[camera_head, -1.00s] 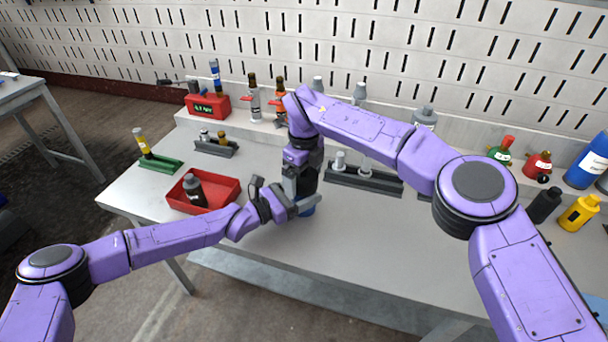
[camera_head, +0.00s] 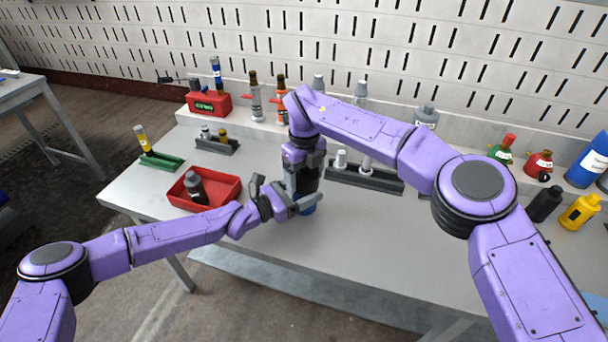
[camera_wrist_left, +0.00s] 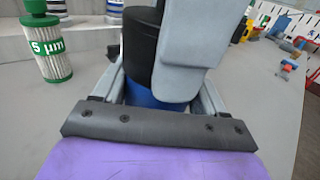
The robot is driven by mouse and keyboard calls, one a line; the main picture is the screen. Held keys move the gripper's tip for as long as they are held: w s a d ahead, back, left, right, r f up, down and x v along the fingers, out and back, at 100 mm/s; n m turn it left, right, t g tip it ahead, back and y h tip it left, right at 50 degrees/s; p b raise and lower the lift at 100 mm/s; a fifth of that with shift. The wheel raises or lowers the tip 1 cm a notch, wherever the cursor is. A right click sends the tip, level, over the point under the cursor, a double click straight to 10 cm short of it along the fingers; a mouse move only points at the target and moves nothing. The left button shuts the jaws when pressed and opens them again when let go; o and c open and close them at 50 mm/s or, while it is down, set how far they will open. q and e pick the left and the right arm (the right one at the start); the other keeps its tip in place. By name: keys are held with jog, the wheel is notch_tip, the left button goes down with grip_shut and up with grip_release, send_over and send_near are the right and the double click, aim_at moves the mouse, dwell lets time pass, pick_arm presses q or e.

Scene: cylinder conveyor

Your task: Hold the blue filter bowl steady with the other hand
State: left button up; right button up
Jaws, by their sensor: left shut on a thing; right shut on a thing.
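The blue filter bowl (camera_head: 307,209) stands at the middle of the table, mostly hidden by my arms. It also shows in the left wrist view (camera_wrist_left: 150,96), low between the fingers of my left gripper. My left gripper (camera_head: 302,204) reaches in from the left and is shut on the bowl's side. My right gripper (camera_head: 304,192) comes down from above, directly over the bowl. It also fills the top middle of the left wrist view as a dark cylinder and a grey block. What its fingers grip is hidden.
A red tray (camera_head: 229,188) with a dark bottle (camera_head: 195,188) lies left of the grippers. A dark rack (camera_head: 370,180) with grey parts stands behind them. A green-capped filter marked 5 µm (camera_wrist_left: 48,48) stands at the left in the wrist view. The table's front right is clear.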

pick_arm(q)
jog(key=shift+d+r, duration=0.1)
jog(key=shift+r, duration=0.15)
pick_arm(e)
jog(key=o, duration=1.2)
jog(key=shift+f+m, duration=0.2)
jog(key=shift+m, duration=0.1)
jog(key=shift+c, duration=0.2)
pick_arm(q)
jog(key=shift+w+f, duration=0.15)
jog(key=shift+f, duration=0.05)
pick_arm(e)
jog(key=shift+o, duration=0.2)
jog(key=shift+w, duration=0.15)
jog(key=shift+r, duration=0.15)
jog(key=shift+a, duration=0.1)
notch_tip(320, 180, up, 12)
pick_arm(q)
jog(key=o, duration=1.2)
jog(key=shift+f, duration=0.1)
